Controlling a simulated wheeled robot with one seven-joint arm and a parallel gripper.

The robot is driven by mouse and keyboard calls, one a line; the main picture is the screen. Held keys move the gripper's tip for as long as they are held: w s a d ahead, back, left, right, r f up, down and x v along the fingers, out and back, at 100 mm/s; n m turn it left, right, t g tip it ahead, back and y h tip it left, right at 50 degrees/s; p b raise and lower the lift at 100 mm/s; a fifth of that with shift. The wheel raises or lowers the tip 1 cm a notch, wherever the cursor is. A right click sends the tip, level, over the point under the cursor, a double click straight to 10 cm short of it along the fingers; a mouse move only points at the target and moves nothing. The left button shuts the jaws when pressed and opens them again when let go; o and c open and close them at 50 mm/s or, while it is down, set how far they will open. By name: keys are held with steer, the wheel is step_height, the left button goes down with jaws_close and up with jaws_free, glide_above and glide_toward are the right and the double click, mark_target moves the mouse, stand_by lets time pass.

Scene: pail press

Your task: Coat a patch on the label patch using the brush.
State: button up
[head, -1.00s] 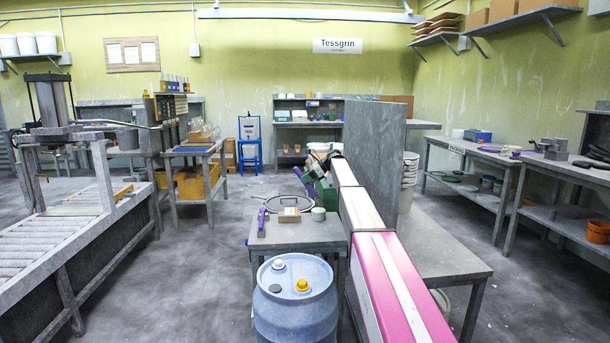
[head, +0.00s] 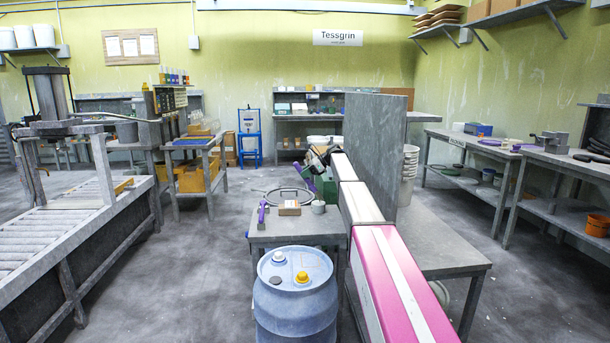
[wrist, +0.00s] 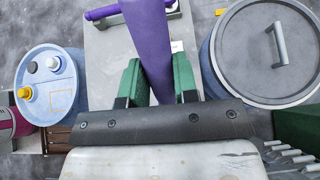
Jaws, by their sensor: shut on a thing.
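My gripper (wrist: 158,85) has green fingers, shut on a purple handle that I take for the brush (wrist: 148,40); its bristle end is out of view. In the head view, my gripper (head: 321,180) is beyond the far edge of the small grey table (head: 270,236), with a bit of purple at its fingers. A small pale patch (wrist: 177,46) shows beside the handle in the wrist view; I cannot tell whether it is the label patch. Another purple-handled tool (head: 262,213) lies on the table, left of a small brown box (head: 289,208) and a grey cup (head: 318,207).
A blue drum (head: 295,295) with a yellow cap stands at the table's near side. A round grey lid with a handle (wrist: 265,45) is right of my gripper in the wrist view. A tall grey panel (head: 375,150) rises right of my arm.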

steer(key=shift+f, duration=0.55)
stand_by(0.9)
steer(key=shift+r, duration=0.15)
steer(key=shift+r, duration=3.4)
